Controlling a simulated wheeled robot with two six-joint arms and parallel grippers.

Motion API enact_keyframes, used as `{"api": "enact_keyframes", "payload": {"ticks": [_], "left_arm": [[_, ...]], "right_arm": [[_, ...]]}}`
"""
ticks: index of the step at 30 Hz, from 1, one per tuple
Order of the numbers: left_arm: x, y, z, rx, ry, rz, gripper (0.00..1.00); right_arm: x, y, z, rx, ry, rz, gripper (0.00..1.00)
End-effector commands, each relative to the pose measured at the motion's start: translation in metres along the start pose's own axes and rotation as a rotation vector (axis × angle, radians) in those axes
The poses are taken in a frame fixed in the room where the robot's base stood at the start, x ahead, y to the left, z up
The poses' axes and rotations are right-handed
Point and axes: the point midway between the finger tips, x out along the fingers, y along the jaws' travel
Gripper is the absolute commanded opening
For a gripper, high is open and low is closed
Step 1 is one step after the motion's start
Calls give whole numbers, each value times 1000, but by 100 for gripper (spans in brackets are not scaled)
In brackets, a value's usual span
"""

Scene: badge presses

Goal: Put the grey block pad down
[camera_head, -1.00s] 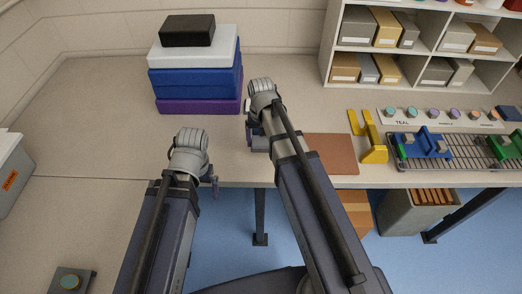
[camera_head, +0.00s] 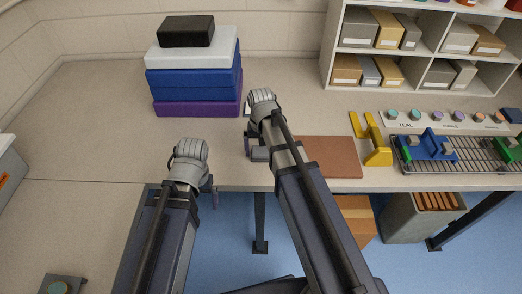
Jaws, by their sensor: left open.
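I cannot pick out the grey block pad for certain. A small grey block with a teal disc on top (camera_head: 50,287) shows at the lower left edge, partly cut off. My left gripper (camera_head: 211,191) is open over the table's front edge, its jaws mostly hidden behind its wrist. My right gripper (camera_head: 249,143) is above the table, left of a brown mat (camera_head: 335,158). Its fingers are mostly hidden by its own arm, so I cannot see whether it holds anything.
A stack of purple, blue and white slabs (camera_head: 195,82) with a black block (camera_head: 186,31) on top stands at the back. A yellow stand (camera_head: 376,153) and a wire rack (camera_head: 470,160) with blue and green fixtures are on the right.

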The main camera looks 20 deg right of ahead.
Motion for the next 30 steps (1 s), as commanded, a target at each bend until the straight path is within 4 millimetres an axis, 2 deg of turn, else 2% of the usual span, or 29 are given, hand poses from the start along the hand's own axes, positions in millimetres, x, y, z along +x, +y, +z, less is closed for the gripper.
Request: {"api": "enact_keyframes", "payload": {"ticks": [8, 14, 20, 30], "left_arm": [[-1, 0, 0, 0, 0, 0, 100], [-12, -1, 1, 0, 0, 0, 100], [-36, -3, 2, 0, 0, 0, 100], [-88, -8, 5, 0, 0, 0, 100]], "right_arm": [[-1, 0, 0, 0, 0, 0, 100], [-12, 0, 0, 0, 0, 0, 100], [-36, 0, 0, 0, 0, 0, 100], [-89, 0, 0, 0, 0, 0, 100]]}}
